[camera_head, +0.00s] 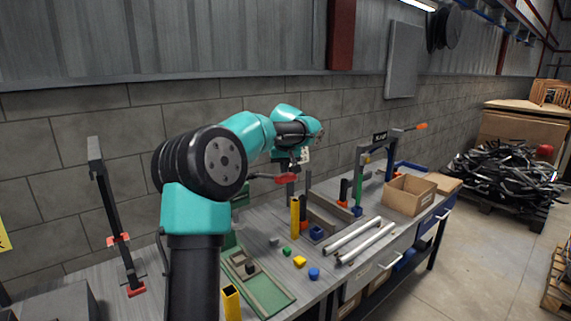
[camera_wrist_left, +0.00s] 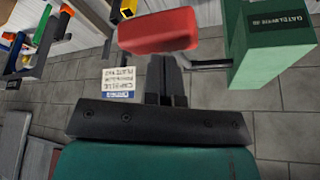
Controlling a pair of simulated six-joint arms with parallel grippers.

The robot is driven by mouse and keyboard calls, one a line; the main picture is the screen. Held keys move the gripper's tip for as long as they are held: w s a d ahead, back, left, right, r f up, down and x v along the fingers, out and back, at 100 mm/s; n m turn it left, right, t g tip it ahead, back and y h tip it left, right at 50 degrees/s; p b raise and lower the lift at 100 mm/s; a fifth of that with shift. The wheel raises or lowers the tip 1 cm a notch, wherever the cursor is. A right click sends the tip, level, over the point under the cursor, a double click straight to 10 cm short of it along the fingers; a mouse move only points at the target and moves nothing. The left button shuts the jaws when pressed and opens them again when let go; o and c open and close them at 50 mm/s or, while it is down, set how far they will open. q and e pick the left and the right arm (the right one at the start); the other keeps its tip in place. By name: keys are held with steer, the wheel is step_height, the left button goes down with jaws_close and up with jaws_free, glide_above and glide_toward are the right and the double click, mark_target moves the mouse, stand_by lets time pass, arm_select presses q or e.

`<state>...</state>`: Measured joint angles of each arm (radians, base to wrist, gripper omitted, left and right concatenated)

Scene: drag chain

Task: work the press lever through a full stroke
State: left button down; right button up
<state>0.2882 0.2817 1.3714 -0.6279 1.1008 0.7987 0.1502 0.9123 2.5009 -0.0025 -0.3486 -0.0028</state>
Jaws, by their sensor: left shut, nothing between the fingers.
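The press lever ends in a red grip (camera_head: 285,177). In the wrist view the red grip (camera_wrist_left: 158,32) lies across the picture just beyond my fingertips. A dark rod (camera_wrist_left: 208,64) shows beside the green press body (camera_wrist_left: 265,42). The green press (camera_head: 238,205) is partly hidden behind my left arm in the head view. My left gripper (camera_head: 294,166) is just above the red grip with its fingers pointing down. In the wrist view the left gripper (camera_wrist_left: 166,82) is shut with nothing between its fingers. I cannot tell if the fingertips touch the grip. My right gripper is not in view.
A yellow post (camera_head: 295,217) stands on the workbench below the grip. Small coloured blocks, a green tray (camera_head: 268,298) and two metal tubes (camera_head: 352,238) lie nearby.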

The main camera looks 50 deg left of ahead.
mark_target(287, 176)
arm_select(q)
steer(key=shift+d+f, duration=0.25)
steer(key=shift+f, duration=0.35)
steer(key=shift+d+f, duration=0.2)
steer(key=shift+f, duration=0.35)
steer(key=shift+s+d+f, duration=0.1)
steer(key=shift+d+f, duration=0.05)
steer(key=shift+f, duration=0.55)
steer(key=shift+d+f, duration=0.15)
steer(key=shift+f, duration=0.6)
steer(key=shift+d+f, duration=0.15)
steer(key=shift+f, duration=1.15)
steer(key=shift+f, duration=1.4)
